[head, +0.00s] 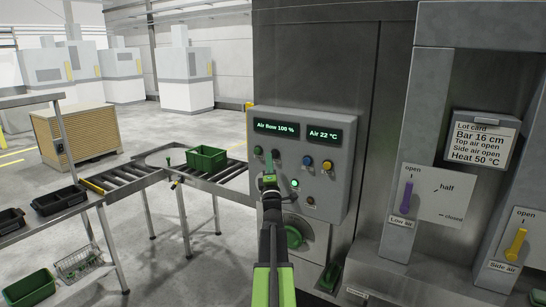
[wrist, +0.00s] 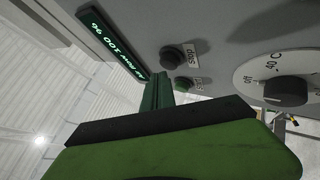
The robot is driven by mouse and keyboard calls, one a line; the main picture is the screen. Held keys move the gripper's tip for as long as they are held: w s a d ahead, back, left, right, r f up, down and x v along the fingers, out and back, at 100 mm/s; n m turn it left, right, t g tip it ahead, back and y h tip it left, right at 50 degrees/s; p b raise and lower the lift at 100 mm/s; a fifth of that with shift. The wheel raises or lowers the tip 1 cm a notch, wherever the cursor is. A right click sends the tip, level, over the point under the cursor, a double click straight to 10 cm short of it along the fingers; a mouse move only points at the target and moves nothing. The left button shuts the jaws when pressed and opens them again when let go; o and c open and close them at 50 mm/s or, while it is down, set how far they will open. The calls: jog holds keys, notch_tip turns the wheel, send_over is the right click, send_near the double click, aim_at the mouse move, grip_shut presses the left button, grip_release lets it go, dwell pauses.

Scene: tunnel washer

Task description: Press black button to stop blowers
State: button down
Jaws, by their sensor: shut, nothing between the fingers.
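The grey control panel (head: 340,195) stands ahead of me. Its black button (head: 276,154) is near the upper left, right of a green button (head: 257,150). In the wrist view the black button (wrist: 178,57) is labelled Stop, and the start button (wrist: 183,84) is beside it, partly hidden. My gripper (head: 269,178) is shut and empty, just below the two buttons in the head view. In the wrist view my gripper (wrist: 157,91) points at the panel close to the start button. The black button is uncovered, and I see no contact with it.
The left display (head: 275,127) reads Air flow 100 % and the right display (head: 325,134) reads Air 22 °C. Blue (head: 308,161) and yellow (head: 327,165) knobs and a lit green lamp (head: 295,183) are nearby. A roller conveyor (head: 130,177) with a green crate (head: 207,159) stands left.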

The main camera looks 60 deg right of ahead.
jog(key=shift+d, duration=0.2)
jog(key=shift+d, duration=0.55)
dwell(0.6)
jog(key=shift+a, duration=0.95)
jog(key=a, duration=0.5)
dwell(0.9)
